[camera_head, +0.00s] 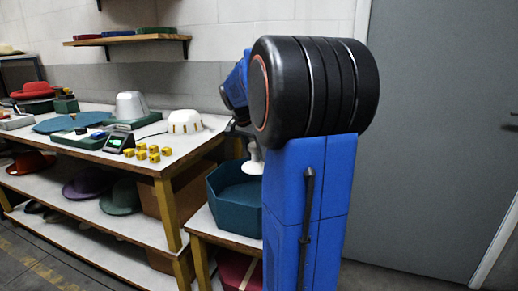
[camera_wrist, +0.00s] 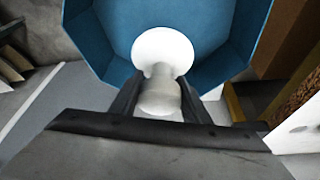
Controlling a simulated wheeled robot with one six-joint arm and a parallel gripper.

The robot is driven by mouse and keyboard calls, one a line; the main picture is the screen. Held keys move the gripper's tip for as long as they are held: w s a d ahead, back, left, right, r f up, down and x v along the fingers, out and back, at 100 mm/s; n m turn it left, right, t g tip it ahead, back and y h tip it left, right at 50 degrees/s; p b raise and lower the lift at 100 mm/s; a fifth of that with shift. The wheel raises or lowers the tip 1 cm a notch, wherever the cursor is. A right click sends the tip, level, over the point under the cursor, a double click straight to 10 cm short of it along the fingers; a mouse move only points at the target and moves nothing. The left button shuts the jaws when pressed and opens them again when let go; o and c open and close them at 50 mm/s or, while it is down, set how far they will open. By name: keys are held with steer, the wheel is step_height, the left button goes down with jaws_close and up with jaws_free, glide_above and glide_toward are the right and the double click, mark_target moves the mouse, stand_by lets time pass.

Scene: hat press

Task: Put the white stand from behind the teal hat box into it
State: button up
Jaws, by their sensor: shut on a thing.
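The white stand (camera_wrist: 160,54) is upright in the wrist view, its round disc farther from the camera and its narrower body between my fingers. My gripper (camera_wrist: 160,92) is shut on that body. The teal hat box (camera_wrist: 95,32), open and many-sided, lies beyond the stand, whose disc shows against the box's blue interior. In the head view the stand (camera_head: 254,161) hangs from my gripper (camera_head: 245,137) over the opening of the hat box (camera_head: 232,213). My arm hides the box's right part. I cannot tell the exact height of the disc relative to the rim.
The box stands on a low table (camera_head: 231,240). A grey door (camera_head: 430,130) is at the right.

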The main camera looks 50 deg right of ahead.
steer(key=shift+d+f, duration=0.1)
steer(key=shift+f, duration=7.95)
steer(key=shift+f, duration=0.35)
steer(key=o, duration=1.1)
steer(key=v, duration=1.7)
steer(key=shift+r, duration=0.25)
